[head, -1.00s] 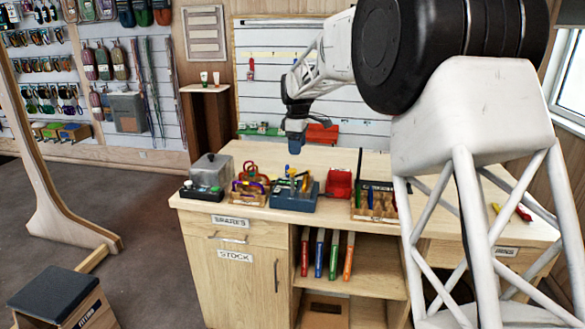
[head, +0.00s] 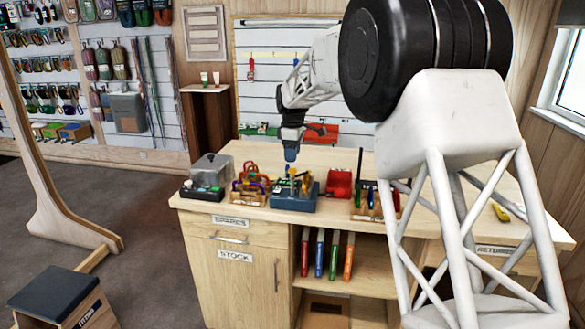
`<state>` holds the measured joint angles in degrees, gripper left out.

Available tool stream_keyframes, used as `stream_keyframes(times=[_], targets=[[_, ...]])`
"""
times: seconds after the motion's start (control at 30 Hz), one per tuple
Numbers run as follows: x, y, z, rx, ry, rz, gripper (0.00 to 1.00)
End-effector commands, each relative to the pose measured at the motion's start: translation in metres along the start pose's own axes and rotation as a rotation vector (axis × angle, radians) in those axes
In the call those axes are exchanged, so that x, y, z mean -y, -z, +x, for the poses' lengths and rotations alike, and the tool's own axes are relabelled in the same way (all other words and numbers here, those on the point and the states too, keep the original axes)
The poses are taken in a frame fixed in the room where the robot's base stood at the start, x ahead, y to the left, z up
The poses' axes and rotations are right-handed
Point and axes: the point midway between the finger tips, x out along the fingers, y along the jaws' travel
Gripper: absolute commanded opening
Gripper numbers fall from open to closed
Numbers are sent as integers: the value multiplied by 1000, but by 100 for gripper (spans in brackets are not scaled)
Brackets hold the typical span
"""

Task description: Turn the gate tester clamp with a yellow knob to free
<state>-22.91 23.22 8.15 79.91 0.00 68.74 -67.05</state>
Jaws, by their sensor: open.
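The gate tester (head: 296,203) is a blue-grey box on the bench top, near its front edge. Small yellow parts (head: 293,173) stand up from it; the clamp's yellow knob appears to be among them, but it is too small to tell its turn position. My gripper (head: 290,154) points down just above and behind these parts in the head view. It is open and seems empty, and I cannot tell whether it touches anything.
A wooden tray of coloured carabiners (head: 249,197) stands close left of the tester, with a grey clear-lidded box (head: 209,172) beyond it. A red bin (head: 339,184) and a wooden organiser (head: 366,213) stand to the right. The bench top behind is mostly clear.

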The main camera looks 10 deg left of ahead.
Motion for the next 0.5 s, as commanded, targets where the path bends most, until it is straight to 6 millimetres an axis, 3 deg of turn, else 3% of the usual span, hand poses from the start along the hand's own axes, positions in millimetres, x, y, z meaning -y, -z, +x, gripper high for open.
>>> stream_keyframes(times=[0.3,0.5], targets=[[0,0,38,0,1,0,59],[0,0,52,0,0,0,59]])
